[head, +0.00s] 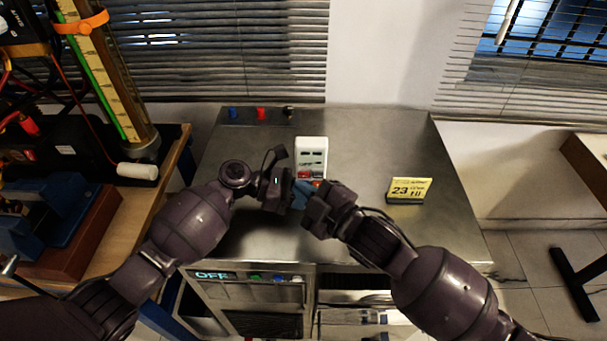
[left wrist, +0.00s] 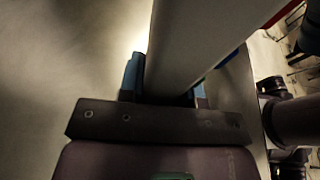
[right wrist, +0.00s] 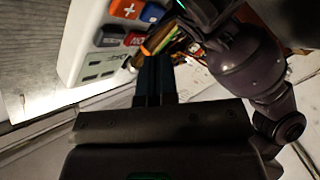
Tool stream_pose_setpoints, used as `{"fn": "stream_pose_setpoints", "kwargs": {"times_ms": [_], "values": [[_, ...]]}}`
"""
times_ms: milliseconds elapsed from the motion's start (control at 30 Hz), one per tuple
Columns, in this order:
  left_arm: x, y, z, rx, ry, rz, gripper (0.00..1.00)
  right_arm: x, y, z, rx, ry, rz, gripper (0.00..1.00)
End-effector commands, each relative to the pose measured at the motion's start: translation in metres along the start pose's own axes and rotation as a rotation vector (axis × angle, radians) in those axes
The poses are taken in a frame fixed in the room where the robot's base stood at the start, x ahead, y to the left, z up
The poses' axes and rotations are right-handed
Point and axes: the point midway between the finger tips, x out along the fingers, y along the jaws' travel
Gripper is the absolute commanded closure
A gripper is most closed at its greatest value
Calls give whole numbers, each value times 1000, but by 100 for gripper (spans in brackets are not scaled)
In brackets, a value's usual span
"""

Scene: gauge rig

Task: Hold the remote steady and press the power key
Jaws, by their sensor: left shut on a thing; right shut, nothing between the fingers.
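The white remote (head: 313,150) stands out over the metal worktop in the head view, with red and dark keys on its face. My left gripper (head: 295,188) is shut on its lower part; the left wrist view shows blue fingers on both sides of the pale remote (left wrist: 195,40). My right gripper (head: 306,190) is shut and empty, close to the remote's lower end. I cannot tell which key is power, or whether the fingertips touch one.
A yellow sign (head: 408,190) stands on the right of the worktop (head: 400,140). Blue, red and dark small items (head: 261,113) sit along its back edge. A wooden bench (head: 140,215) with equipment is at the left. The worktop's right side is mostly clear.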

Motion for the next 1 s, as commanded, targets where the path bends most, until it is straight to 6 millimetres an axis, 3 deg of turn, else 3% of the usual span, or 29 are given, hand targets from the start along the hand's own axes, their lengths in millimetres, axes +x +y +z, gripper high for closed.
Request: {"fn": "stream_pose_setpoints", "kwargs": {"times_ms": [1000], "values": [[0,0,0,0,0,0,81,8,6,6,0,-1,0,100]]}}
